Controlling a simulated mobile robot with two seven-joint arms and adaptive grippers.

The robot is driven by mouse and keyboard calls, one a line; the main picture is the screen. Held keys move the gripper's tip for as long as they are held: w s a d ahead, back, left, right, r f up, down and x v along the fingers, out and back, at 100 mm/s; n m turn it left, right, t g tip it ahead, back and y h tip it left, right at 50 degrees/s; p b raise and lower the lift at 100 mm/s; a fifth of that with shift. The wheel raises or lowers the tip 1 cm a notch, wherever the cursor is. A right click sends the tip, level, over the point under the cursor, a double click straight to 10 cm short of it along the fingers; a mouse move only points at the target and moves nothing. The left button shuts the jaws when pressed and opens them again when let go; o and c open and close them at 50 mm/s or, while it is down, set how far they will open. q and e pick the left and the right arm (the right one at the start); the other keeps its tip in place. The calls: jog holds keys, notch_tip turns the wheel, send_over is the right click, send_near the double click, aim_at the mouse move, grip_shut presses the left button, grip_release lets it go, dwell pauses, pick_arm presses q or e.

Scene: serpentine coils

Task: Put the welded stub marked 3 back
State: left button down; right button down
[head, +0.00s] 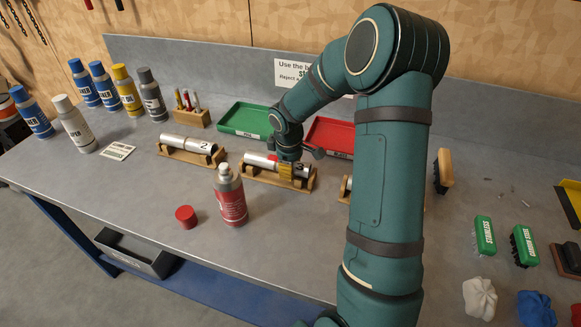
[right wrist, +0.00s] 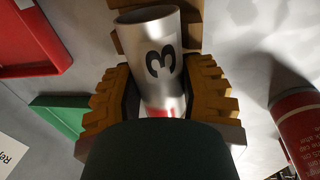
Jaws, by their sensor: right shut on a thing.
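The welded stub marked 3 (right wrist: 165,85) is a silver tube with a black 3 and a red patch. In the head view the stub (head: 258,160) lies lengthwise in or just over the middle wooden cradle (head: 262,177); I cannot tell whether it bears its full weight there. My right gripper (head: 287,171) is shut on it from above, towards its right part. In the right wrist view the ridged yellow-brown fingers (right wrist: 162,98) flank the tube, and my dark gripper body hides its near end. My left gripper is not in view.
A red and grey spray can (head: 230,197) stands in front of the cradle, its red cap (head: 186,216) beside it. The stub marked 2 (head: 190,145) lies in the left cradle. Green (head: 243,119) and red (head: 330,135) trays lie behind. My arm partly hides a third cradle (head: 345,188).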

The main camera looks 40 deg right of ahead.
jog(key=shift+r, duration=0.1)
jog(key=shift+f+b, duration=0.3)
jog(key=shift+f, duration=0.15)
jog(key=c, duration=0.5)
grip_release()
jog(key=shift+r, duration=0.1)
jog(key=shift+r, duration=0.25)
jog(key=r+p, duration=0.1)
jog(key=r, duration=0.3)
jog(key=a+r, duration=0.1)
jog(key=r, duration=0.3)
jog(key=s+r+p, duration=0.1)
jog(key=r, duration=0.3)
jog(key=shift+a+p, duration=0.3)
jog(key=shift+p, duration=0.05)
